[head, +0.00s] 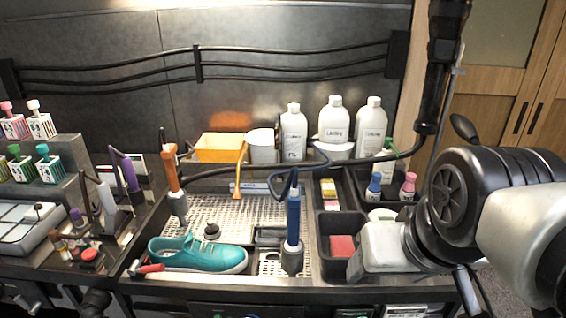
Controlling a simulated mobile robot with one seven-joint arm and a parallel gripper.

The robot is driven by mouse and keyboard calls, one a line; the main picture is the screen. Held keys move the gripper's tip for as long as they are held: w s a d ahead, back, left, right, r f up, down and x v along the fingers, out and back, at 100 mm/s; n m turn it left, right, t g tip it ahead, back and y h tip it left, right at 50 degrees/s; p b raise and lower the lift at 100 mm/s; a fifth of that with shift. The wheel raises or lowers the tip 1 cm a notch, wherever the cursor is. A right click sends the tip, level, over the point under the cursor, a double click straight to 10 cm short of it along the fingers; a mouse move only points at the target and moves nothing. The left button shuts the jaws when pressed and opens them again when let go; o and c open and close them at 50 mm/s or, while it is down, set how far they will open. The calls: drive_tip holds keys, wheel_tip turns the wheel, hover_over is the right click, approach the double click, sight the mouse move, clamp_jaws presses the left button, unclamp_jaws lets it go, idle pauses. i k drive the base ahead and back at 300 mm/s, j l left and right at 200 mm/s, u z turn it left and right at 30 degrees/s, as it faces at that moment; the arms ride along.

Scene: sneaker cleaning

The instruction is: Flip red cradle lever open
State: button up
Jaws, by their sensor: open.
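My gripper (362,262) is at the right, over the dark bins and well to the right of the lever and sneaker. It is open, though its fingertips are hard to make out. Nothing shows held in it. The lever's pivot is too small to see clearly.
A blue-handled tool (293,215) stands upright between my gripper and the sneaker. An orange-handled tool (171,170) stands behind the lever. White bottles (333,122) and an orange bin (220,147) are at the back. A dark bin holds a red sponge (342,246).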

sight(134, 269)
drive_tip(key=k+j, duration=0.1)
drive_tip(key=j, duration=0.35)
drive_tip(key=k+j, duration=0.1)
drive_tip(key=j, duration=0.4)
drive_tip(key=l+u, duration=0.1)
drive_tip(key=u, duration=0.4)
drive_tip(key=l+u, duration=0.15)
drive_tip(key=u, duration=0.35)
drive_tip(key=l+u, duration=0.5)
drive_tip(key=i+j+u, duration=0.25)
drive_tip(key=j, duration=0.15)
drive_tip(key=k, duration=0.05)
